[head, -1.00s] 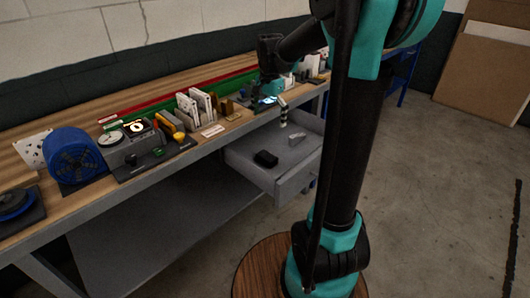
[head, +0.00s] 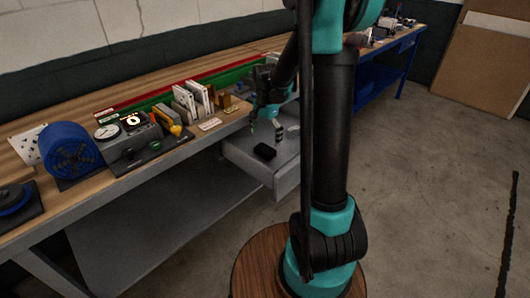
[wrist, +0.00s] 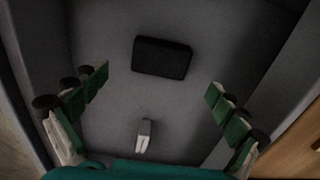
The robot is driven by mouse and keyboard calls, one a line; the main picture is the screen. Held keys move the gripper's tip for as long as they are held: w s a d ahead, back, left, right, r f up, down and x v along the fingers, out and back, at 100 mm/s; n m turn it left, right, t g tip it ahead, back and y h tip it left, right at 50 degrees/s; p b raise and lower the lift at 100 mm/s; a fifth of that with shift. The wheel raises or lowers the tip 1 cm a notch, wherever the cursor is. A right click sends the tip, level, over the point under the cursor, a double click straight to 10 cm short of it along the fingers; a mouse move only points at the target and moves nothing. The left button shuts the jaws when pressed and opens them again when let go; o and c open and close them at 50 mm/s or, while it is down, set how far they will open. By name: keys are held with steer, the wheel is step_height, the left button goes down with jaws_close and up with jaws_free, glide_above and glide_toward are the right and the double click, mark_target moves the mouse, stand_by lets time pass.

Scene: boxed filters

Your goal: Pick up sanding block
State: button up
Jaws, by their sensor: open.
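A black rectangular block (head: 265,151), which looks like the sanding block, lies flat in the open grey drawer (head: 240,156). In the wrist view the black block (wrist: 162,58) lies on the drawer floor, ahead of and between my spread fingertips. My gripper (head: 266,130) is open and empty above the drawer, pointing down. In the wrist view its green-padded fingers (wrist: 158,82) stand wide apart at left and right. A small grey and white piece (wrist: 143,136) lies on the drawer floor, nearer the bottom of the wrist view. My gripper touches neither.
The drawer walls stand close around my fingers. The wooden workbench (head: 60,228) above holds a blue fan-like device (head: 70,152), a gauge unit (head: 125,140), upright white boxes (head: 188,98) and a green rail (head: 228,84). The floor at right is clear.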

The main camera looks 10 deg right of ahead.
mark_target(265, 148)
steer(key=shift+a+f, duration=0.1)
steer(key=shift+f, duration=2.3)
steer(key=shift+c, duration=0.4)
steer(key=c, duration=1.3)
steer(key=shift+c, duration=0.2)
steer(key=shift+r, duration=0.15)
step_height(265, 148, up, 20)
